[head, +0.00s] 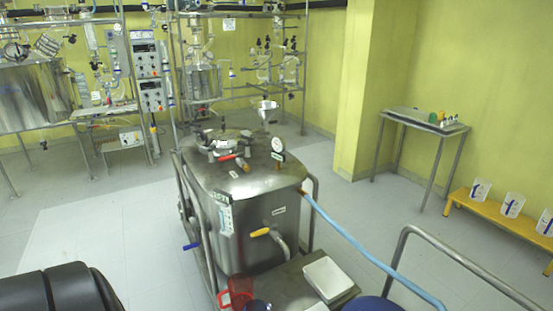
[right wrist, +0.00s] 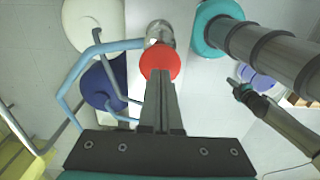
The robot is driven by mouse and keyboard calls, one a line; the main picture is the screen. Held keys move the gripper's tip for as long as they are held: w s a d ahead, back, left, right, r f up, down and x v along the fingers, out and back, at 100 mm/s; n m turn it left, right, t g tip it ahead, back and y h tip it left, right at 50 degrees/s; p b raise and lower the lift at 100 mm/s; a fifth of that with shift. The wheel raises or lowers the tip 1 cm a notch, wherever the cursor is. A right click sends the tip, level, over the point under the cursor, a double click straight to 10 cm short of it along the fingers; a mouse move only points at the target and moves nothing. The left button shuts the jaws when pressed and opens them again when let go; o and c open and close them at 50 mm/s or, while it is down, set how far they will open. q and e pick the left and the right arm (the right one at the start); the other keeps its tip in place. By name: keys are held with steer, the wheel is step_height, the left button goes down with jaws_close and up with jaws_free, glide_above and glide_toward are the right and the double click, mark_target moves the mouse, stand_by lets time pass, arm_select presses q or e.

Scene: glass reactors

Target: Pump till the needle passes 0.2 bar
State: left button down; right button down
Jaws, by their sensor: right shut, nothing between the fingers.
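A small round gauge (head: 278,145) with a white dial stands on top of the steel tank (head: 262,185) in the head view. Its needle is too small to read. In the right wrist view my right gripper (right wrist: 161,76) is shut and empty. Its fingertips point at a round red cap (right wrist: 160,60) on a shiny metal body (right wrist: 159,33). I cannot tell whether they touch it, or whether it belongs to the pump. The right gripper does not show in the head view. My left gripper is in neither view.
A blue hose (head: 365,252) runs from the tank to the lower right, past a metal rail (head: 455,268). A red jug (head: 240,287) and a white tray (head: 328,278) are in front of the tank. A side table (head: 424,122) stands at right.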

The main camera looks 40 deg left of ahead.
stand_by(0.4)
steer(key=shift+f+b, duration=1)
steer(key=shift+f, duration=2.05)
step_height(320, 180, up, 6)
steer(key=p, duration=0.7)
steer(key=shift+r, duration=0.2)
step_height(320, 180, up, 4)
steer(key=p, duration=0.6)
steer(key=shift+r, duration=0.9)
